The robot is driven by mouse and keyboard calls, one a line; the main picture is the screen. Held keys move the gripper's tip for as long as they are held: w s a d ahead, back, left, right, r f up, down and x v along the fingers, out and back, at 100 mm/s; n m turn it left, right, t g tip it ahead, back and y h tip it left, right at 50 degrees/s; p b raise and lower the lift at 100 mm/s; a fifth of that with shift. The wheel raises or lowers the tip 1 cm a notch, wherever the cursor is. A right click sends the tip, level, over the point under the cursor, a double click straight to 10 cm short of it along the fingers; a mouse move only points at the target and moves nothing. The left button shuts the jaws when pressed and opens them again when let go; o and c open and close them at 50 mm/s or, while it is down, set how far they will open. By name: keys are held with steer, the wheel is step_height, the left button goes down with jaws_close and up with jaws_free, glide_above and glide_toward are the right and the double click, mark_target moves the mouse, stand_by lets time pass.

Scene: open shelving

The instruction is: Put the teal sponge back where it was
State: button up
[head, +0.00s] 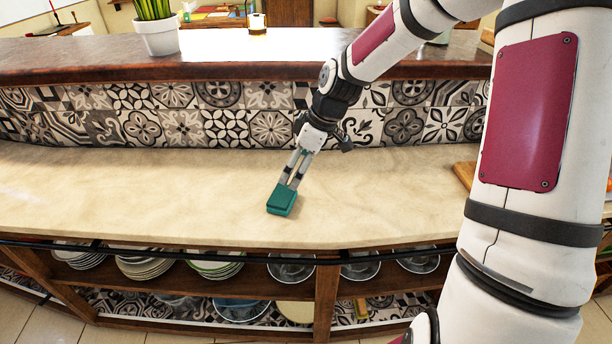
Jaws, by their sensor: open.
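The teal sponge (281,202) is a small block on the pale stone counter (130,195), near its front edge and left of the picture's middle right. My gripper (291,184) reaches down to it from the upper right. Its two fingers are apart, with their tips at the far end of the sponge. I cannot tell whether the tips touch the sponge. The sponge appears to rest on the counter, though its underside is hidden.
A raised dark wooden ledge (90,58) with a patterned tile face runs behind the counter. A potted plant (158,28) stands on it. Open shelves below hold plates (143,266) and bowls (292,268). The counter left of the sponge is clear. A wooden board (464,174) lies at right.

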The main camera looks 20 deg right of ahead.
steer(key=s+a+r+m+t+h, duration=0.1)
steer(key=s+r+m, duration=0.4)
steer(key=s, duration=0.9)
steer(key=s+a+r+m+t+h, duration=0.1)
steer(key=s+r+m, duration=0.3)
steer(key=s+r, duration=0.8)
steer(key=s+a+h, duration=0.1)
steer(key=s, duration=0.2)
steer(key=shift+r+m+h, duration=0.15)
steer(key=shift+m+h, duration=0.15)
steer(key=shift+m, duration=0.1)
